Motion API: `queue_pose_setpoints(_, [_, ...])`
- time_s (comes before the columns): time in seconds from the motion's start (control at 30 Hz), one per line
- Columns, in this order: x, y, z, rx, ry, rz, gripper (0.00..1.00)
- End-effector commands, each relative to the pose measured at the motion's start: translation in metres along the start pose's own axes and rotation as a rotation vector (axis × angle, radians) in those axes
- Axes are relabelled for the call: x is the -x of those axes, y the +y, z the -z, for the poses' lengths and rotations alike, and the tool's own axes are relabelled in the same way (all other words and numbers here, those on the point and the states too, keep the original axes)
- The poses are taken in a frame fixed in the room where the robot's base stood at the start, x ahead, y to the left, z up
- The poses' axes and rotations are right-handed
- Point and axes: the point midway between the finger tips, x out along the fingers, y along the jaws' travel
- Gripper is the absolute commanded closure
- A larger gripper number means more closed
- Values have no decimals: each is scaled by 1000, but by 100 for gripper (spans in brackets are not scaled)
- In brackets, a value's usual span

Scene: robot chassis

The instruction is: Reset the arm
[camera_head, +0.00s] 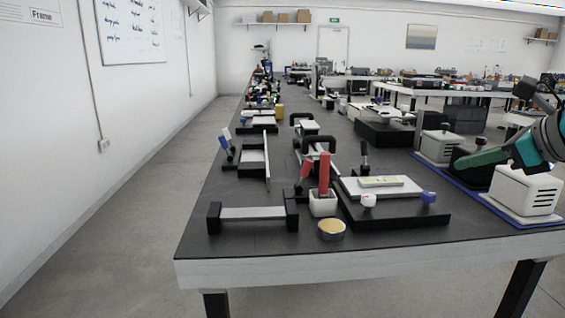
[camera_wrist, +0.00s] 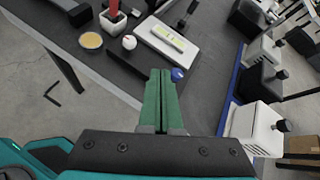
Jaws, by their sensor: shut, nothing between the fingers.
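My gripper (camera_head: 469,160) is at the right of the head view, reaching in from the right edge above the white boxes. Its green fingers also show in the wrist view (camera_wrist: 161,85), pressed together with nothing between them. They hang over the front right part of the black table (camera_head: 227,190), apart from everything on it. In the wrist view the fingertips overlap the picture of the white plate's corner and a blue knob (camera_wrist: 177,74).
A black board with a white plate (camera_head: 408,188), a red-handled tool in a white pot (camera_head: 322,205) and a round tin (camera_head: 331,229) stand near the front. A white box (camera_head: 522,193) stands on a blue-edged base at right. Floor at left is clear.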

Motion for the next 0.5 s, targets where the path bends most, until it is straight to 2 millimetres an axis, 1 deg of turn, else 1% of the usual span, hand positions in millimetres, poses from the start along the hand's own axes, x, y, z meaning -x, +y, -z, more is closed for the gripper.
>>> queue_pose_setpoints(0.03, [-8, 12, 0, 46, 16, -24, 100])
queue_pose_setpoints(0.17, [-28, 45, 4, 200, 60, -91, 100])
queue_pose_setpoints(0.27, [-48, 79, 12, 348, 100, -165, 100])
queue_pose_setpoints(0.37, [-67, 123, 26, 550, 143, -266, 100])
queue_pose_setpoints(0.4, [-75, 145, 34, 651, 162, -320, 100])
queue_pose_setpoints(0.47, [-84, 180, 51, 821, 186, -412, 100])
queue_pose_setpoints(0.5, [-89, 203, 64, 936, 199, -478, 100])
